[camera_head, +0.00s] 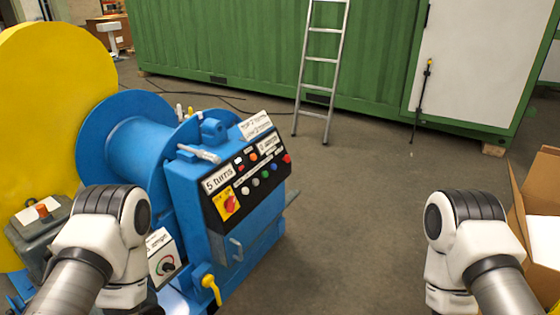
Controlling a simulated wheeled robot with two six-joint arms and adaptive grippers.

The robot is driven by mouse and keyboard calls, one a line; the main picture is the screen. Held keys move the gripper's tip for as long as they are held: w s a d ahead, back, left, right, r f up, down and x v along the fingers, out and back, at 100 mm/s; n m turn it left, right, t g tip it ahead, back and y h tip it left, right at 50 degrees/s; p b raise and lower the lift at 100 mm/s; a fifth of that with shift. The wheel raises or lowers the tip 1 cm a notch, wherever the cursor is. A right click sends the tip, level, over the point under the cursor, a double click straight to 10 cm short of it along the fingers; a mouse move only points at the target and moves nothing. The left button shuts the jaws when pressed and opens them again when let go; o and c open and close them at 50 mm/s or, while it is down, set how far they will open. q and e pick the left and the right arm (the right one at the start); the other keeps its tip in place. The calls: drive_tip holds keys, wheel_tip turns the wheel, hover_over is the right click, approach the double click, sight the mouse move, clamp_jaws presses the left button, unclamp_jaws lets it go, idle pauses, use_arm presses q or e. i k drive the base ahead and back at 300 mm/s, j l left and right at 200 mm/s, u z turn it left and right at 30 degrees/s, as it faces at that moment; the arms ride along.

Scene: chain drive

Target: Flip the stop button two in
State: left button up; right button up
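A blue winch-like machine (185,190) stands at centre left. Its sloped black control panel (268,196) faces up and to the right. A red rotary knob on a yellow plate (227,204) sits at the panel's lower left. The lettering is too small to tell which button is the stop. Only links of my two arms show at the bottom left and bottom right; neither gripper is in view.
A yellow lever (210,287) sticks out below the panel. A cardboard box (543,205) stands at right. A ladder (322,70) leans on the green container (230,40). The middle floor is clear.

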sight(286, 159)
drive_tip(key=i+l+u, duration=0.25)
drive_tip(key=i+l, duration=1.65)
drive_tip(key=l, duration=0.15)
